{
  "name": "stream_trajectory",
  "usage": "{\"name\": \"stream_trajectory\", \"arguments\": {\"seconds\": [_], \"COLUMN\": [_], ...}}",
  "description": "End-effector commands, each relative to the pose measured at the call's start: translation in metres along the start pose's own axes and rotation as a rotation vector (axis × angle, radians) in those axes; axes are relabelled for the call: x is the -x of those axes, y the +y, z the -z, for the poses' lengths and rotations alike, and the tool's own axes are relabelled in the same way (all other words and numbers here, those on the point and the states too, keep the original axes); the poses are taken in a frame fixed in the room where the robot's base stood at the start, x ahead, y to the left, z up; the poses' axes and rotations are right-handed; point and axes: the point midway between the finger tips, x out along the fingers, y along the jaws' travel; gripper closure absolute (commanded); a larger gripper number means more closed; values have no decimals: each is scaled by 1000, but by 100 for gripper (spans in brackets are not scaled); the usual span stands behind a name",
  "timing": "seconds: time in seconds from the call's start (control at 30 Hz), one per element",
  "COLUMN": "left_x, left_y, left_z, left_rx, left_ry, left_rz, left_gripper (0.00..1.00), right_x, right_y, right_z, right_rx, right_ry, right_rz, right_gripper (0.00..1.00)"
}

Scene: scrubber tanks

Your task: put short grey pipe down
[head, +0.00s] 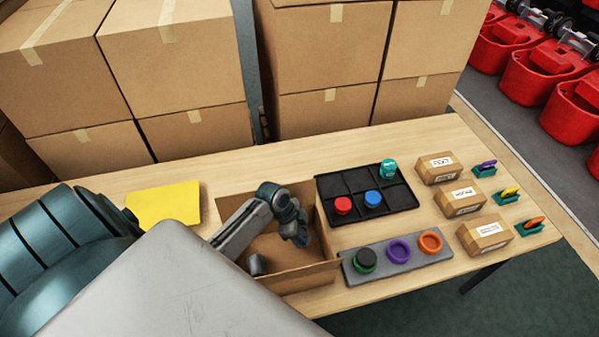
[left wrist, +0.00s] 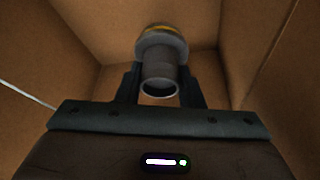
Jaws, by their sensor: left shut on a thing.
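The short grey pipe (left wrist: 160,80) is between the fingers of my left gripper (left wrist: 160,92) in the left wrist view, its open end towards the camera. A wider grey collar with a yellow band (left wrist: 161,40) shows behind it; I cannot tell if it is joined to the pipe. In the head view my left gripper (head: 299,236) points down inside the open cardboard box (head: 300,278). The held pipe is not clear there. A small grey rounded piece (head: 257,264) shows in the box; I cannot tell what it is. My right gripper is not in view.
Right of the box are a black divided tray (head: 402,196) with red, blue and teal items and a grey plate (head: 397,262) with coloured rings. Several small cartons (head: 458,199) stand further right. A yellow sheet (head: 163,203) lies left. Large cartons (head: 180,60) stand behind.

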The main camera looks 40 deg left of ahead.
Motion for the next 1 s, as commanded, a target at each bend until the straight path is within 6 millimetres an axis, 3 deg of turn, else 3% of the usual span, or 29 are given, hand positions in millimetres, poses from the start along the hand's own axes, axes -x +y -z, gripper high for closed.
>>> {"name": "stream_trajectory", "arguments": {"seconds": [0.13,0.3,0.6,0.63,0.73,1.0], "left_x": [-20,-31,-34,-34,-33,-32], "left_y": [1,0,0,0,0,0], "left_z": [-8,-12,-14,-14,-14,-13], "left_rx": [3,0,0,0,0,0], "left_ry": [0,0,0,0,0,0], "left_rz": [-4,0,0,0,0,0], "left_gripper": [95,95,95,64,44,44], "right_x": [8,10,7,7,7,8], "right_y": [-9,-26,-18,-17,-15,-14], "right_z": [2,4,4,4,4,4], "right_rx": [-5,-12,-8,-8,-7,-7], "right_ry": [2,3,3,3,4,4], "right_rz": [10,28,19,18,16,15], "right_gripper": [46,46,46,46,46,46]}}
